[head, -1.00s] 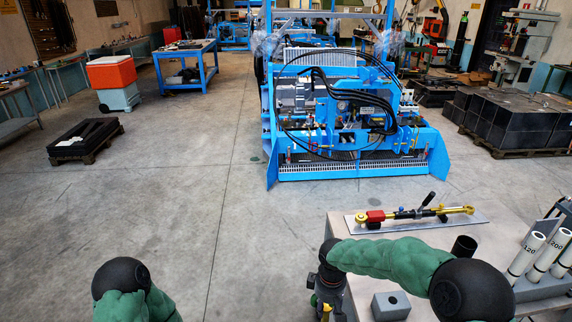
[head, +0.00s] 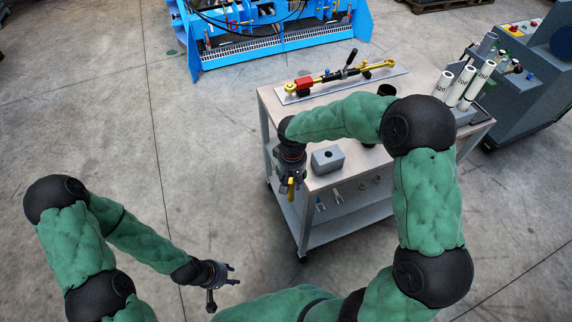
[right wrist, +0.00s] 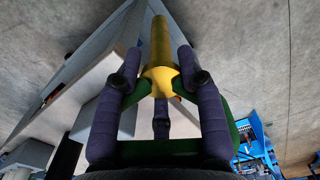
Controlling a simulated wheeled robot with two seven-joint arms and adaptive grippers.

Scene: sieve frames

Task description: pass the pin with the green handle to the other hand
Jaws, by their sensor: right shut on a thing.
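My right gripper (head: 291,184) hangs at the left edge of a workbench, pointing down. It is shut on the pin, whose yellow shaft (head: 291,190) sticks out below the fingers. In the right wrist view the yellow shaft (right wrist: 160,50) points away from my fingers, and green parts of the handle (right wrist: 188,92) show between and behind them. The fingers hide much of the handle. My left gripper (head: 228,284) is at lower left in the head view, empty, with its fingers spread. It is well apart from the pin, lower and to the left.
A grey block with a hole (head: 327,160) stands on the workbench (head: 350,185), close to my right gripper. A yellow and red tool (head: 335,79) lies on a plate at the back. White tubes (head: 465,85) stand at right. Floor between the grippers is clear.

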